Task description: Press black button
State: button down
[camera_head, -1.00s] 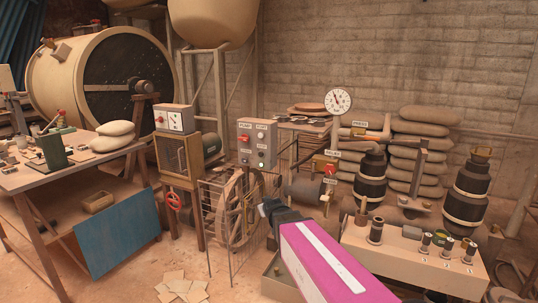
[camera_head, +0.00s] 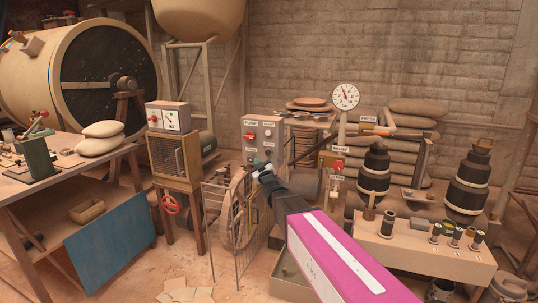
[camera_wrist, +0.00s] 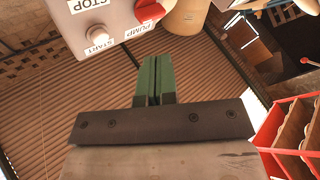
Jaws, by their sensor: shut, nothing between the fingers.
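A grey control box (camera_head: 256,120) stands left of the middle in the head view, with a red switch (camera_head: 249,137) and a column of small round buttons. The same box (camera_wrist: 120,14) shows at the top of the wrist view, where a pale button (camera_wrist: 98,30) sits between labels STOP and START. A red knob (camera_wrist: 150,12) is beside the label PUMP. I cannot make out a clearly black button. My gripper (camera_head: 258,166) is at the box's lower edge in the head view, partly covering it. Its green fingers (camera_wrist: 154,82) are together and empty; contact cannot be told.
A wire guard (camera_head: 218,235) and wheel stand below the box. A small red-switch box (camera_head: 331,161) and a pressure gauge (camera_head: 345,96) are to the right. A bench with small cylinders (camera_head: 430,255) is at right front; a wooden table (camera_head: 85,178) is at left.

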aim_at(267, 154)
jog(key=shift+w, duration=0.1)
jog(key=shift+w+d, duration=0.5)
jog(key=shift+w, duration=0.85)
jog(key=shift+w+d, duration=0.5)
jog(key=shift+w, duration=0.85)
jog(key=shift+w+d, duration=0.5)
jog(key=shift+w, duration=0.85)
jog(key=shift+w+d, duration=0.15)
jog(key=shift+w, duration=0.25)
jog(key=shift+w+d, duration=0.15)
jog(key=shift+w, duration=0.3)
jog(key=shift+s, duration=0.1)
jog(key=shift+s+a, duration=0.3)
jog(key=shift+s, duration=0.5)
